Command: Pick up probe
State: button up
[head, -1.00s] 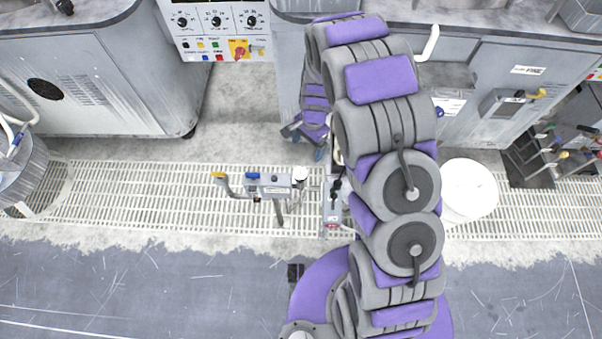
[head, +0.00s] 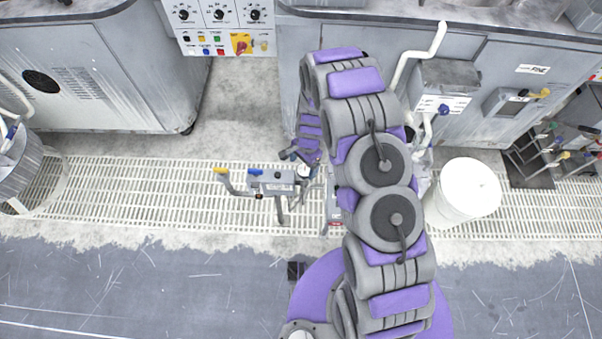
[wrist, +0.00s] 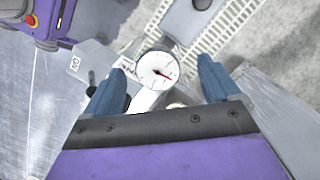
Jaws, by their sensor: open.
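What I take for the probe is a white round dial gauge with a red needle (wrist: 157,70), on a pale stem. In the wrist view it lies between the two blue fingers of my gripper (wrist: 162,66), which are spread apart; I see no finger closed on it. In the head view the dial (head: 303,171) is small, at the right end of a grey fixture (head: 277,184), with my gripper (head: 301,157) right at it. The lower part of the gauge is hidden by my gripper's body in the wrist view.
The fixture with yellow and blue handles stands over a pale floor grating (head: 130,190). A white bucket (head: 464,192) stands right of my arm. Grey machine cabinets (head: 90,75) line the back, with a control panel (head: 218,30).

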aim_at(304, 169)
jog(key=shift+d+f, duration=0.4)
jog(key=shift+d, duration=0.25)
notch_tip(304, 169, down, 4)
jog(key=shift+a+f+b, duration=0.1)
jog(key=shift+f+b, duration=0.15)
jog(key=shift+b, duration=0.7)
jog(key=shift+a+f, duration=0.1)
jog(key=shift+a, duration=0.55)
jog(key=shift+d, duration=0.8)
jog(key=c, duration=0.6)
jog(key=shift+a, duration=0.15)
jog(key=c, duration=0.3)
jog(key=shift+a, duration=0.35)
jog(key=shift+c, duration=1.3)
